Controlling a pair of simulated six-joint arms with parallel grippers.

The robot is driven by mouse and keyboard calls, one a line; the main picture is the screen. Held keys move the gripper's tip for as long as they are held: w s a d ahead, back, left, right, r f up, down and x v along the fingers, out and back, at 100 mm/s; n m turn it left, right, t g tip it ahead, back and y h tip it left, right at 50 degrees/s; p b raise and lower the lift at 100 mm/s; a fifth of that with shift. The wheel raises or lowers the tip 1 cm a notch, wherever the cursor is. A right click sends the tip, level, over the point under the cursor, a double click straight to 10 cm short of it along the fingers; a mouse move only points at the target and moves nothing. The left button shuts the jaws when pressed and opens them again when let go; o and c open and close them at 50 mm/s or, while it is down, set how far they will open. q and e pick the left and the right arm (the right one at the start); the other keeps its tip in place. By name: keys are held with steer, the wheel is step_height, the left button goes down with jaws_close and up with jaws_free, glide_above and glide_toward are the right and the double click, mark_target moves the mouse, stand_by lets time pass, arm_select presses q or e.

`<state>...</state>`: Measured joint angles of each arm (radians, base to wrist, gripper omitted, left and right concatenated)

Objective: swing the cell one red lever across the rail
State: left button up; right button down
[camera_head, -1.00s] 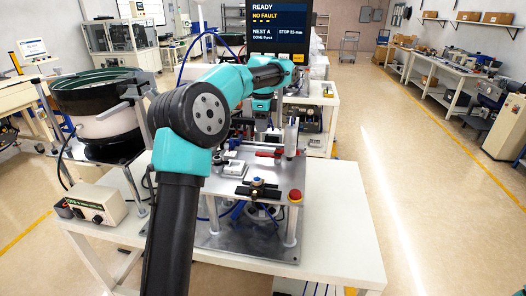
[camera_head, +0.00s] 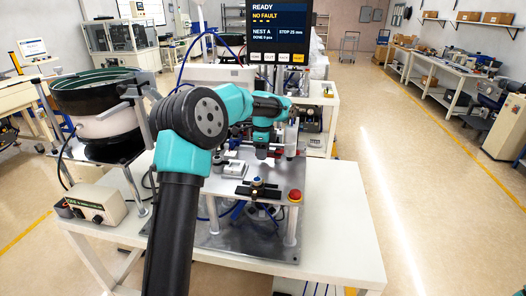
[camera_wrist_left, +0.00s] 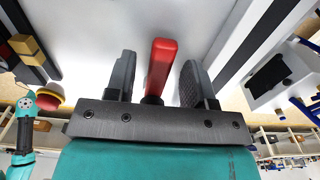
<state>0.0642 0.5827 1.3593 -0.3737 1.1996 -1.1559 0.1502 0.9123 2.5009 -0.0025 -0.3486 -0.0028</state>
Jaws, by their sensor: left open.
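The red lever (camera_wrist_left: 161,66) shows in the left wrist view between the two fingers of my left gripper (camera_wrist_left: 158,72). The fingers are open, one on each side of the lever, with a visible gap on both sides. In the head view my left gripper (camera_head: 262,151) points down over the fixture plate (camera_head: 232,199), and it hides most or all of the lever there. My right gripper is in neither view.
A red push button (camera_head: 295,195) stands at the plate's right front corner. A black block with a blue and yellow part (camera_head: 257,189) sits in front of the gripper. A bowl feeder (camera_head: 100,105) stands left. The white table (camera_head: 345,215) is clear at right.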

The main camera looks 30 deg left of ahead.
arm_select(q)
jaws_close()
stand_by(0.3)
steer(key=shift+d, duration=0.1)
